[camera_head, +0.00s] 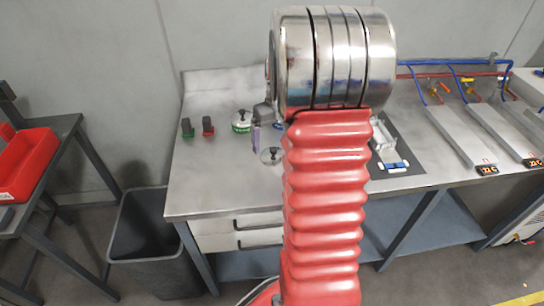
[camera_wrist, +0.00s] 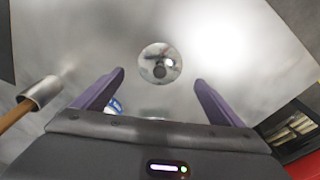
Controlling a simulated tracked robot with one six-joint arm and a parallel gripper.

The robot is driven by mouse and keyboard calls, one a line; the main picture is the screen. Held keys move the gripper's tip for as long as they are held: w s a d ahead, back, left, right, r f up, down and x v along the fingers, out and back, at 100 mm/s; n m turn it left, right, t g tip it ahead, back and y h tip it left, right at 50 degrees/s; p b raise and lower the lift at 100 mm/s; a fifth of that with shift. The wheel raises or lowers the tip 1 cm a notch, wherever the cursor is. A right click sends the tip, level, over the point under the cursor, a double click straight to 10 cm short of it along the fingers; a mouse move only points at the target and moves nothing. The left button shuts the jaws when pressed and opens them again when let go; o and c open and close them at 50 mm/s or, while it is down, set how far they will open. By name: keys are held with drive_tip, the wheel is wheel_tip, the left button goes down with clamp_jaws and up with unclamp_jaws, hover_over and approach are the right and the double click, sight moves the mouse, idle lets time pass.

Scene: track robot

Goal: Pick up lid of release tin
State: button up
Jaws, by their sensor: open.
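A round shiny silver lid with a dark knob (camera_wrist: 160,63) shows in the wrist view, between and beyond my fingertips. What appears to be the same knobbed lid (camera_head: 270,155) lies on the bench in the head view, just left of my arm. A tin with a green label and a dark-knobbed top (camera_head: 241,121) stands behind and left of it. I cannot read which is the release tin. My gripper (camera_wrist: 160,78) is open, its two purple fingers apart and empty. In the head view, one purple finger (camera_head: 255,138) shows; the rest is hidden behind my arm.
Small green (camera_head: 187,128) and red (camera_head: 208,127) items stand at the bench's left. A dark mat (camera_head: 405,150) with a device lies right of my arm. A red tray (camera_wrist: 300,143) and a metal cylinder with brown handle (camera_wrist: 42,91) edge the wrist view.

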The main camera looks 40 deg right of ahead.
sight(273, 149)
drive_tip(key=shift+w+f, duration=0.2)
drive_tip(key=shift+f, duration=2.4)
drive_tip(key=shift+c, duration=0.3)
drive_tip(key=c, duration=1)
